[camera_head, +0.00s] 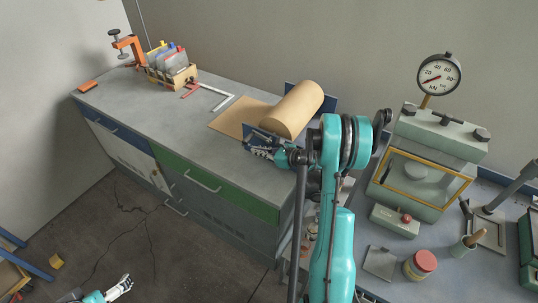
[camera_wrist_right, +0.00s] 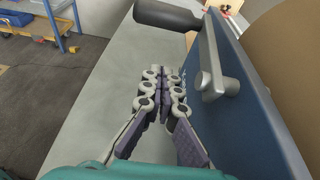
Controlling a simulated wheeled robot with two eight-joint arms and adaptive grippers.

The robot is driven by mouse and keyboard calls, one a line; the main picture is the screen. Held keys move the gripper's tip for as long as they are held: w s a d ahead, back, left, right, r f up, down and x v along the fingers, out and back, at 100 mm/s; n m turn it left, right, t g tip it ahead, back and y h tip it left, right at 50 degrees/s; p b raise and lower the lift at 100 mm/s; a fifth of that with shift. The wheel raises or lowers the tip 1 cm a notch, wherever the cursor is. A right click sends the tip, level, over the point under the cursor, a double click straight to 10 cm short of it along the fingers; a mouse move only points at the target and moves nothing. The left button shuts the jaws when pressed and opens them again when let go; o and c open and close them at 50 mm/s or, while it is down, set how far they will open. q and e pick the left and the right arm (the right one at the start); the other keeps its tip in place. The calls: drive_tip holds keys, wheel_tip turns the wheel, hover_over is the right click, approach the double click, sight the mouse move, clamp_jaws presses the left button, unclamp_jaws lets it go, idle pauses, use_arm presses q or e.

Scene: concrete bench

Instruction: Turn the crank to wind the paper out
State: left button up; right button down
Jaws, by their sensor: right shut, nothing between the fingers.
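The brown paper roll (camera_head: 295,108) sits on the bench between two blue end plates (camera_head: 316,98), with a flat sheet of paper (camera_head: 232,118) out on the bench to its left. In the right wrist view the crank has a grey metal arm (camera_wrist_right: 209,60) on the near blue plate (camera_wrist_right: 245,115) and a black handle (camera_wrist_right: 167,17). My right gripper (camera_head: 259,148) is beside that plate; its fingers (camera_wrist_right: 162,75) are shut and empty, short of the handle and left of the crank arm. My left gripper (camera_head: 122,287) is low at the bottom left, far from the roll, too small to read.
A press with a gauge (camera_head: 438,74) stands on the right-hand bench.

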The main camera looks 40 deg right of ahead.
drive_tip(key=shift+x, duration=0.9)
wheel_tip(320, 180, up, 4)
drive_tip(key=shift+s+r, duration=0.1)
drive_tip(key=shift+s, duration=0.1)
drive_tip(key=shift+r, duration=0.55)
drive_tip(key=shift+f, duration=0.15)
